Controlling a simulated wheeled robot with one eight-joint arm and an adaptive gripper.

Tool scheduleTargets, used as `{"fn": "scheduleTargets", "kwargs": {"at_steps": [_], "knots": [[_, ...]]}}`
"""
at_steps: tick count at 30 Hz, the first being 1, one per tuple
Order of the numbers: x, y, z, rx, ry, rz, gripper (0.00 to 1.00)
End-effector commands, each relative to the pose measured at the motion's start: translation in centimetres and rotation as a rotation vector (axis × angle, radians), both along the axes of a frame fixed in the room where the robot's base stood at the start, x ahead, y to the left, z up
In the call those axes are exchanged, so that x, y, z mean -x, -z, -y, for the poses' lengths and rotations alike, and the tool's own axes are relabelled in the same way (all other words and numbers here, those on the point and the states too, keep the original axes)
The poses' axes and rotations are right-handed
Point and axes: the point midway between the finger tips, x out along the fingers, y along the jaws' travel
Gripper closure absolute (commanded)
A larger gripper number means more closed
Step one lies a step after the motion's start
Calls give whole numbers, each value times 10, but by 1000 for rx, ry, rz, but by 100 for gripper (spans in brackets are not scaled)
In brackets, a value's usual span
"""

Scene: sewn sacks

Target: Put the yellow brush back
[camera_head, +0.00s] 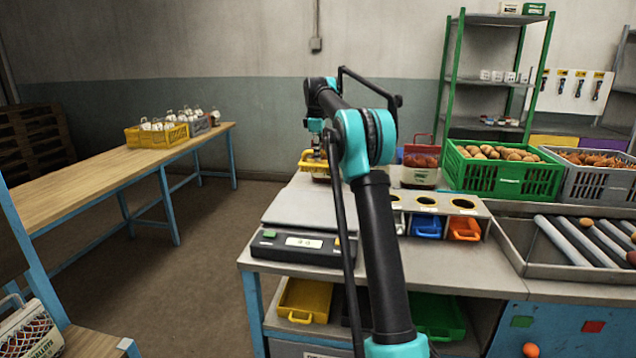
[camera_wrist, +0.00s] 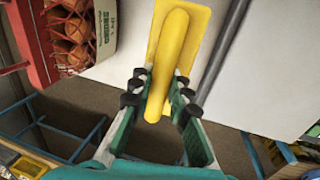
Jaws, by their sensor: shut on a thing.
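The yellow brush (camera_wrist: 177,42) is in the wrist view, with a wide flat head at the top and a rounded handle pointing down toward me. My gripper (camera_wrist: 158,88) is shut on the handle, with dark fingertip pads on either side. No bristles show from this side.
A weighing scale (camera_head: 300,244) stands at the bench's left end. A green crate of potatoes (camera_head: 505,176) and a grey crate (camera_head: 598,182) sit behind rollers (camera_head: 580,240). Blue and orange bins (camera_head: 464,229) are under a holed rack (camera_head: 440,203). A white board (camera_head: 570,90) with hanging tools is on the wall.

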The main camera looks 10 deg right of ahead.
Motion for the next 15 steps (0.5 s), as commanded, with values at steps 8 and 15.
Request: {"fn": "scheduleTargets", "kwargs": {"at_steps": [8,15], "knots": [[0,60,0,0,0,0,100],[0,79,0,0,0,0,100]]}}
